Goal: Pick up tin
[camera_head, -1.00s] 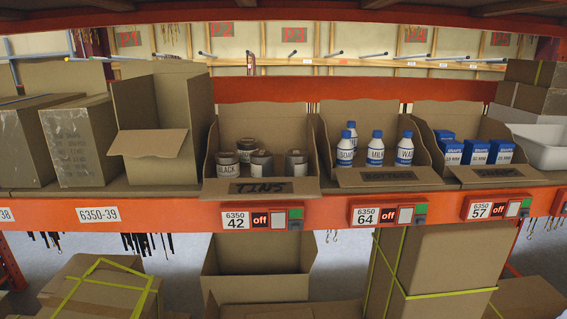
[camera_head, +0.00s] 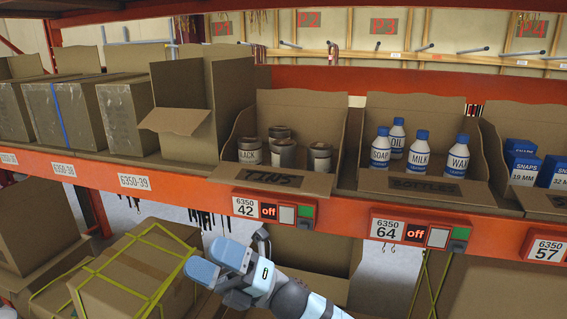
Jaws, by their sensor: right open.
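Several small tins with dark lids stand upright in an open cardboard box marked TINS (camera_head: 262,179) on the shelf. They are a tin with a BLACK label (camera_head: 249,152) at the left, a tin behind (camera_head: 279,133), a tin in the middle (camera_head: 284,154) and a tin at the right (camera_head: 320,159). My right gripper (camera_head: 213,261) is below the shelf edge, lower than the tins and to their left. Its blue fingers are apart with nothing visible between them. My left gripper is not in view.
A box of blue-capped bottles (camera_head: 414,186) stands right of the tins, and a box of blue SNAPS packs (camera_head: 535,203) is farther right. A tall empty open box (camera_head: 203,112) is at the left. The orange shelf beam (camera_head: 340,220) lies between my right gripper and the tins.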

